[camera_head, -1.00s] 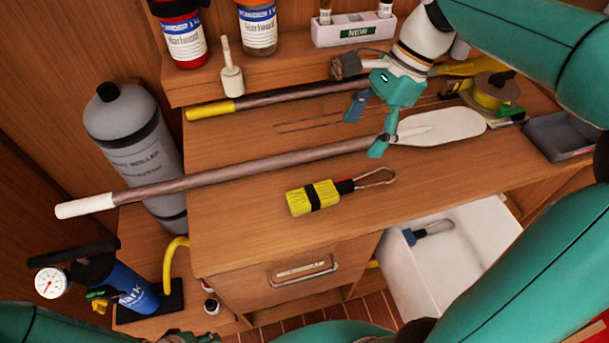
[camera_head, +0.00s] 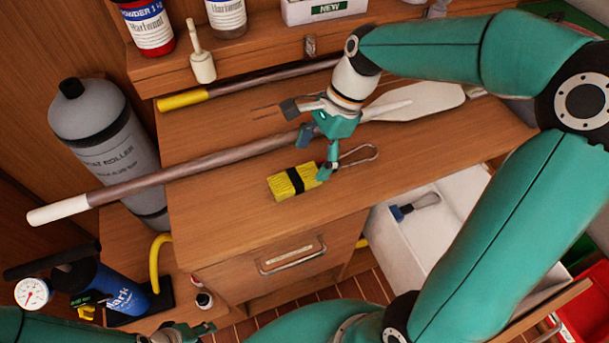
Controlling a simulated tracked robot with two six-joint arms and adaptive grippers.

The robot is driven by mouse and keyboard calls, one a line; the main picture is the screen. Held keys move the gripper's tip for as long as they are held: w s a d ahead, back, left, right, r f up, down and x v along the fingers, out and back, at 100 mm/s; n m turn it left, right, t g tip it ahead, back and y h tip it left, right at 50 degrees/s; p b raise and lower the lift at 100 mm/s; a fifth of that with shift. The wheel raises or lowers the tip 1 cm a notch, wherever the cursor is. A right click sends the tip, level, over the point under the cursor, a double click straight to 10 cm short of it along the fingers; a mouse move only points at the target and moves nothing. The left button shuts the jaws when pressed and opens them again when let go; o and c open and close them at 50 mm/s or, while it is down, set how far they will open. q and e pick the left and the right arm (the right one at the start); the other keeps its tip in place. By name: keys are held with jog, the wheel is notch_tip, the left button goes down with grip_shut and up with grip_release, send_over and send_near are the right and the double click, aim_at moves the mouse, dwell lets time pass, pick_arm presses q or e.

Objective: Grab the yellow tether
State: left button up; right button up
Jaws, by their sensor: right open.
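The yellow tether (camera_head: 284,184) lies on the wooden desk near its front edge. It is a folded yellow bundle with a black band, and a wire loop extends to its right. My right gripper (camera_head: 317,153) is open above the tether's right end. One fingertip overlaps that end in the picture and hides part of it. I cannot tell whether it touches. My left gripper (camera_head: 186,331) shows only in part at the bottom edge, far from the tether, and its jaws are not clear.
A long paddle (camera_head: 195,165) lies across the desk behind the tether, passing under my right gripper. A second, yellow-ended pole (camera_head: 184,101) lies further back. A blue-ended looped item (camera_head: 401,212) lies in the open white drawer (camera_head: 460,235). A grey cylinder (camera_head: 103,140) stands left.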

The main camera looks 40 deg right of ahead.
aim_at(306, 172)
jog(key=x, duration=0.4)
jog(key=shift+s+f, duration=0.1)
jog(key=shift+f, duration=0.15)
jog(key=shift+d, duration=0.1)
jog(key=shift+c, duration=0.2)
jog(key=c, duration=1.3)
jog(key=shift+r, duration=0.1)
grip_shut()
jog(key=shift+r, duration=0.15)
